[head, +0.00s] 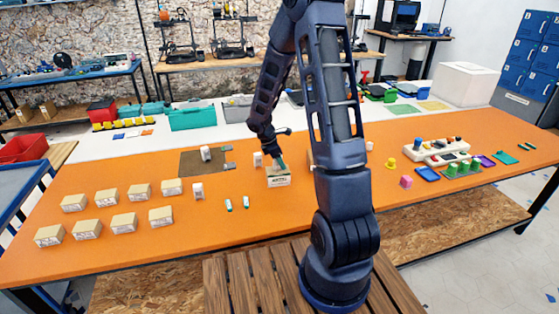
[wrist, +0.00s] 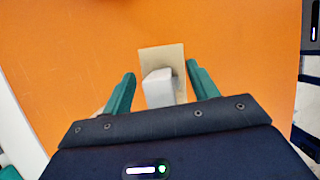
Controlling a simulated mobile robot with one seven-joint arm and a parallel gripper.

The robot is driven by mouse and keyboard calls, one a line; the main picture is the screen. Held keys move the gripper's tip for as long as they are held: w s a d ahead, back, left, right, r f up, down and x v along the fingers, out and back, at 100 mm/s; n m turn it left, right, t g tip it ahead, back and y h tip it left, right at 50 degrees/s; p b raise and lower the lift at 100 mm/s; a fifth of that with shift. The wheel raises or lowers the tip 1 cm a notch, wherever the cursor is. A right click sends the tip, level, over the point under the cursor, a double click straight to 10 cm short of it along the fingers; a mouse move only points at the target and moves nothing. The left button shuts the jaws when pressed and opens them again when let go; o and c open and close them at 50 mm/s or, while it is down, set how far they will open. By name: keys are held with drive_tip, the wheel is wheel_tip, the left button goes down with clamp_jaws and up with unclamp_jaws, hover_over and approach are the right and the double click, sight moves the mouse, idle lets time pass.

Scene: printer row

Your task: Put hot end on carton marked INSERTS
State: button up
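In the wrist view a pale grey-white block (wrist: 158,88), which looks like the hot end, stands between the green fingers of my gripper (wrist: 160,82). A gap shows on both sides of the block, so the gripper looks open around it. Under and beyond the block is the tan top of a carton (wrist: 160,55). In the head view my gripper (head: 281,161) is low over this carton (head: 279,181), whose front label is too small to read surely. The block is not clear in the head view; the fingers cover that spot.
Several tan cartons (head: 139,192) stand in two rows at the left of the orange table (head: 330,215). White pieces stand near the carton, one just left of it (head: 257,159), one further left (head: 198,191). A dark mat (head: 190,163) lies behind. Coloured parts fill the right.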

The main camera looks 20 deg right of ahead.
drive_tip(key=shift+r, duration=0.1)
drive_tip(key=v, duration=1.2)
drive_tip(key=s+d+r+m+t+y, duration=0.2)
drive_tip(key=s+d+r+m, duration=0.2)
drive_tip(key=s+r+m, duration=0.75)
drive_tip(key=s+d+r+m+t+y, duration=0.1)
drive_tip(key=s+r+m, duration=0.2)
drive_tip(key=s, duration=0.5)
drive_tip(key=s+r+m+t+y, duration=0.1)
drive_tip(key=s+r+m, duration=0.2)
drive_tip(key=s, duration=0.5)
drive_tip(key=shift+s+d+r+t, duration=0.3)
drive_tip(key=shift+d+r, duration=0.1)
drive_tip(key=shift+r, duration=0.3)
